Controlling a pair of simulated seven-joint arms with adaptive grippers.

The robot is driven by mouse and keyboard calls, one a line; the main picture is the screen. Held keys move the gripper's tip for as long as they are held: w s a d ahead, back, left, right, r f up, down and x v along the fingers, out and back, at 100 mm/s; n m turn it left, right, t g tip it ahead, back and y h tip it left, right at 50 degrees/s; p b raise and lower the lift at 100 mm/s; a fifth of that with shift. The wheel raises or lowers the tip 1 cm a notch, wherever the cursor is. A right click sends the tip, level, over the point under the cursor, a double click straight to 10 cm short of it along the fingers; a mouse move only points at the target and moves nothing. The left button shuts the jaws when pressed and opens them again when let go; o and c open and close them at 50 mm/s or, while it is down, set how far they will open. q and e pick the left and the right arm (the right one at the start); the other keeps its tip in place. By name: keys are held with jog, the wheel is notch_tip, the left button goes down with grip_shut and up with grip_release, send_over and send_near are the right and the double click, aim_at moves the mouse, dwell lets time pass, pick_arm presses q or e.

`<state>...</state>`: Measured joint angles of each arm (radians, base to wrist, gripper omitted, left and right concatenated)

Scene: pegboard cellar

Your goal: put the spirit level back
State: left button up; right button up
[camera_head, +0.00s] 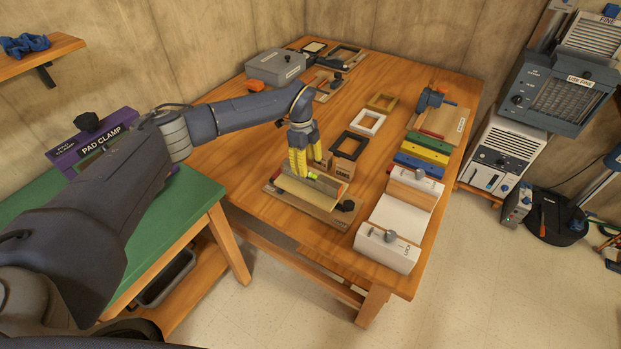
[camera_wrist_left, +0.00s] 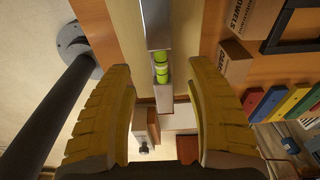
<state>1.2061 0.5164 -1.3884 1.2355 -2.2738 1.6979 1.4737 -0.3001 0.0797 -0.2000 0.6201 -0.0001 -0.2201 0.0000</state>
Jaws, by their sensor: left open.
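The spirit level is a slim grey bar with a bright green vial. In the left wrist view the spirit level (camera_wrist_left: 160,98) runs down the middle of the picture. In the head view only a small part of it (camera_head: 313,176) shows beside the fingertips, above a wooden board (camera_head: 329,214) near the table's front edge. My left gripper (camera_head: 299,172) has yellow fingers pointing down at the level. The wrist view shows these fingers (camera_wrist_left: 160,75) apart, one on each side of the level, with gaps. My right gripper is in neither view.
A white-and-wood fixture (camera_head: 389,226) stands right of the board. Behind it lie blue, yellow and green blocks (camera_head: 424,155). A small labelled box (camera_head: 346,167) and a black frame (camera_head: 350,146) are close behind the gripper. The table's (camera_head: 242,171) left part has bare room.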

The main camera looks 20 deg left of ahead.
aim_at(309, 173)
pick_arm(q)
jog(key=shift+d+f, duration=0.2)
jog(key=shift+f, duration=1)
jog(key=shift+d+f, duration=0.15)
jog(key=shift+f, duration=1)
jog(key=shift+d+f, duration=0.2)
jog(key=shift+f, duration=1)
jog(key=shift+s, duration=0.1)
grip_shut()
